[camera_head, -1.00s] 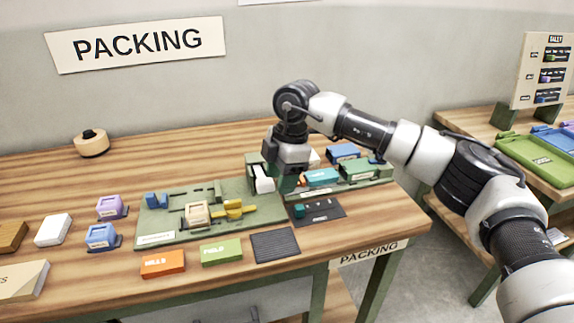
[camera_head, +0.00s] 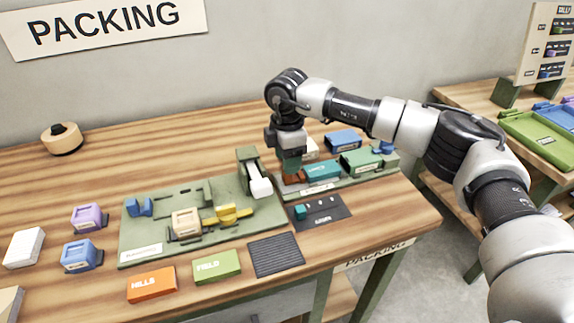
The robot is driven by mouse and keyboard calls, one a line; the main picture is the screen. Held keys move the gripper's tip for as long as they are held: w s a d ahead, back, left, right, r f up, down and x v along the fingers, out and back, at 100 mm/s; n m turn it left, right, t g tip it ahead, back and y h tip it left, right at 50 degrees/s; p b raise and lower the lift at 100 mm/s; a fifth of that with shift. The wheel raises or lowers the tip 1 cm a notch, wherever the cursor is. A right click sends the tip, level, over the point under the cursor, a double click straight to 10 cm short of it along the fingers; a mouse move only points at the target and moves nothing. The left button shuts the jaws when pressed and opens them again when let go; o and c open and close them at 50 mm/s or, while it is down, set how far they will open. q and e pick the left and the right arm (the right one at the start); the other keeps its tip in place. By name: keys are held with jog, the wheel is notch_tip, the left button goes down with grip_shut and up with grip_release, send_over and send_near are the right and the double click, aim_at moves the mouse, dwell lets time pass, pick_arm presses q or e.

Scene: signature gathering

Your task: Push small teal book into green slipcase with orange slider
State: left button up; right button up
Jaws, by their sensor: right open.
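The small teal book (camera_head: 322,170) lies on the narrow green fixture at the right of the bench. The green slipcase (camera_head: 361,161) stands just to its right, in line with it. The orange slider (camera_head: 292,180) is a brownish-orange block at the left end of that fixture, left of the book and partly hidden by the gripper. My right gripper (camera_head: 291,166) points down at the slider, with its fingers open. Whether the fingers touch the slider I cannot tell. My left gripper is not in view.
A green stand with a white lever (camera_head: 259,180) is close left of my right gripper. A blue block (camera_head: 343,140) sits behind the slipcase. A dark card (camera_head: 320,210) and a ribbed mat (camera_head: 276,254) lie in front. Orange (camera_head: 151,285) and green boxes (camera_head: 216,266) lie near the front edge.

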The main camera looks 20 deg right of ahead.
notch_tip(320, 180, down, 2)
jog(key=shift+f, duration=0.65)
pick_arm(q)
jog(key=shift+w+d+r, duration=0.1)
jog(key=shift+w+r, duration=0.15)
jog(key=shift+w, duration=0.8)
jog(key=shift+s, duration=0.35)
pick_arm(e)
grip_shut()
